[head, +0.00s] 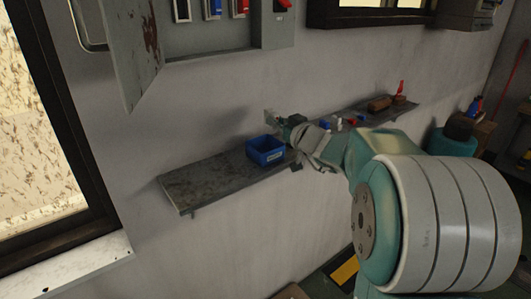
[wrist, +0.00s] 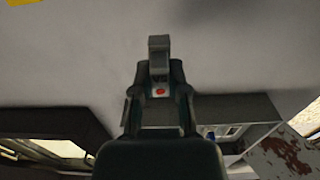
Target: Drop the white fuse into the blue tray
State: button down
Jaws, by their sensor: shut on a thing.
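The blue tray (head: 269,157) stands on the grey wall shelf in the head view, with a small pale label on its front. My gripper (head: 284,119) is above the tray, near the wall. It is shut on a pale block, which I take to be the white fuse (head: 270,116). In the wrist view the fuse (wrist: 159,45) sticks out from between the fingers of my gripper (wrist: 160,84), with a red spot near its base. The fuse is apart from the tray. The tray's floor is mostly in shadow.
The shelf (head: 205,181) is bare left of the tray. Several small blue, white and red items (head: 338,124) lie on its right part, with brown blocks (head: 379,104) beyond. An open grey electrical cabinet (head: 270,25) hangs above. A window (head: 35,130) is at left.

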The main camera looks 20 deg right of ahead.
jog(key=shift+f, duration=0.65)
jog(key=c, duration=0.6)
grip_release()
jog(key=shift+o, duration=0.2)
jog(key=v, duration=1.2)
